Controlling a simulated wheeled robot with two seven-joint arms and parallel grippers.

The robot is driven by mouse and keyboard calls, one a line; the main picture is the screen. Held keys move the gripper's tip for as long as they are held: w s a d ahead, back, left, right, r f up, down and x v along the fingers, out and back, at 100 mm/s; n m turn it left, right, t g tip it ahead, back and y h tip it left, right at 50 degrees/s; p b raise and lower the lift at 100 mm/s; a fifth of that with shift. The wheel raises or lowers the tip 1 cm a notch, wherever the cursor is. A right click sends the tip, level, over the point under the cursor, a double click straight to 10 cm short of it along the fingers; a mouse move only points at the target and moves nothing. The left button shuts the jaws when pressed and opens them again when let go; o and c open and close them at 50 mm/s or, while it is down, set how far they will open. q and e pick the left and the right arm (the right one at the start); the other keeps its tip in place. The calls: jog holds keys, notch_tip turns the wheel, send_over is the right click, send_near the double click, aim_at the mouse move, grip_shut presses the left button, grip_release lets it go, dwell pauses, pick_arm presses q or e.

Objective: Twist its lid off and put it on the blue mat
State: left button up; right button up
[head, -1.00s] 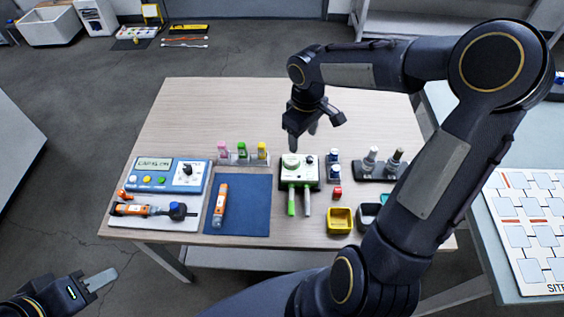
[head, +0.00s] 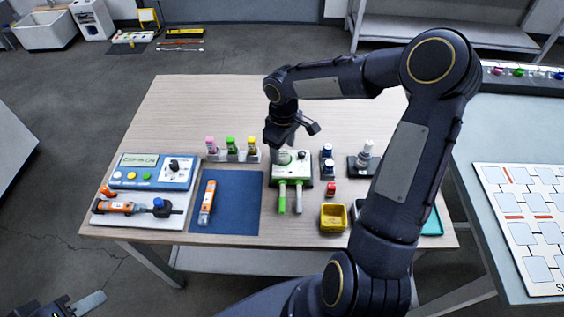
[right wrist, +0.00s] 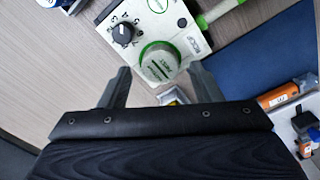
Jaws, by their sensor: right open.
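A white and green device (head: 303,182) stands on the table right of the blue mat (head: 238,205). Its round white, green-rimmed lid (right wrist: 158,63) shows in the right wrist view, beside a black dial. My right gripper (head: 286,148) hangs just above the device and partly hides the lid. In the right wrist view its fingers are spread, with the lid ahead between them and nothing held. I cannot tell whether they touch it. An orange and white pen (head: 207,200) lies on the mat's left part. My left gripper (head: 88,305) is cut off at the lower left, its jaws unclear.
A blue panel unit (head: 150,172) and another orange pen (head: 118,208) are left of the mat. Small coloured vials (head: 231,147) stand behind it. A yellow bin (head: 333,217) is front right of the device. The mat's middle and right are bare.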

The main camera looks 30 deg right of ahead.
jog(key=shift+f+b, duration=0.35)
jog(key=shift+f, duration=0.55)
pick_arm(q)
jog(key=shift+f, duration=0.65)
pick_arm(e)
jog(key=c, duration=0.7)
pick_arm(q)
jog(key=shift+r, duration=0.2)
pick_arm(e)
jog(key=shift+r+n, duration=0.1)
jog(key=shift+n, duration=0.2)
